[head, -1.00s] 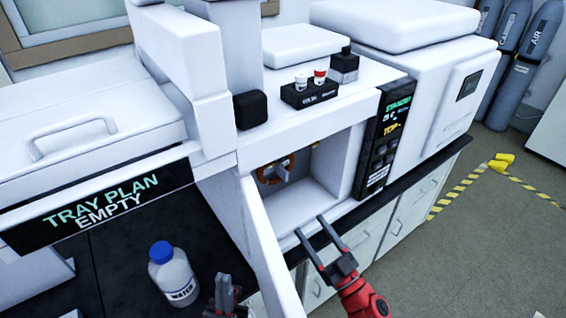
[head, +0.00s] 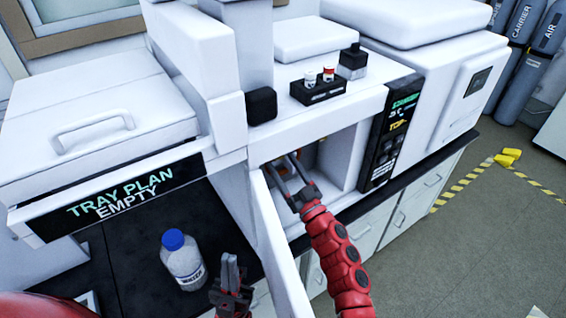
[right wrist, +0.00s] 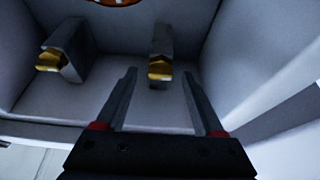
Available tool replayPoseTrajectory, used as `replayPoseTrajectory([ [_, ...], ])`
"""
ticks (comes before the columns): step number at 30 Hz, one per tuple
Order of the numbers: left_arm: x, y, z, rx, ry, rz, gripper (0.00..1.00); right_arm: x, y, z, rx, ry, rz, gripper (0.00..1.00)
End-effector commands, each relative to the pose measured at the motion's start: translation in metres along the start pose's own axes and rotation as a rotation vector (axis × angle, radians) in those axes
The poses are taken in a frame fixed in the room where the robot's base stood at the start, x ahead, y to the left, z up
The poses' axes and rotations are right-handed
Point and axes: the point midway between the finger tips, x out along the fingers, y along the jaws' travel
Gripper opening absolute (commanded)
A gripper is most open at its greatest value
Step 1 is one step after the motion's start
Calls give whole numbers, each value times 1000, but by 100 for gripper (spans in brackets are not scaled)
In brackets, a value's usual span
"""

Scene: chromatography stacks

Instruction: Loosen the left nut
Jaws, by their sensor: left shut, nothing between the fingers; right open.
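In the right wrist view, two grey fittings with brass-coloured ends hang in the white compartment: the left nut (right wrist: 75,46) and a right nut (right wrist: 161,45). My right gripper (right wrist: 160,75) is open; its fingers point at the right nut, with the left nut outside its left finger. I see no contact. My left gripper (head: 231,263) is shut and empty, low beside the water bottle, outside the compartment.
The open white door (head: 270,225) stands between my two grippers. A water bottle (head: 183,262) with a blue cap stands on the black bench. A black vial rack (head: 318,92) and a dark bottle (head: 352,62) sit on top. An orange ring (right wrist: 118,2) shows above the nuts.

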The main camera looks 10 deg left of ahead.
Motion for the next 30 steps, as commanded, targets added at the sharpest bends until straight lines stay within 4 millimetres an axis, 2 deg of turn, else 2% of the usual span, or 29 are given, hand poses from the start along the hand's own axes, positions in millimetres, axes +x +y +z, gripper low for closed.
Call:
replayPoseTrajectory([
  [3,1,0,0,0,0,0,0,7,0,0,1,0,-1,70],
  [11,1,0,0,0,0,0,0,8,0,0,1,0,-1,70],
  [14,1,0,0,0,0,0,0,8,0,0,1,0,-1,56],
  [23,1,0,0,0,0,0,0,8,0,0,1,0,0,2],
  [30,1,0,0,0,0,0,0,8,0,-1,-4,1,-2,0],
])
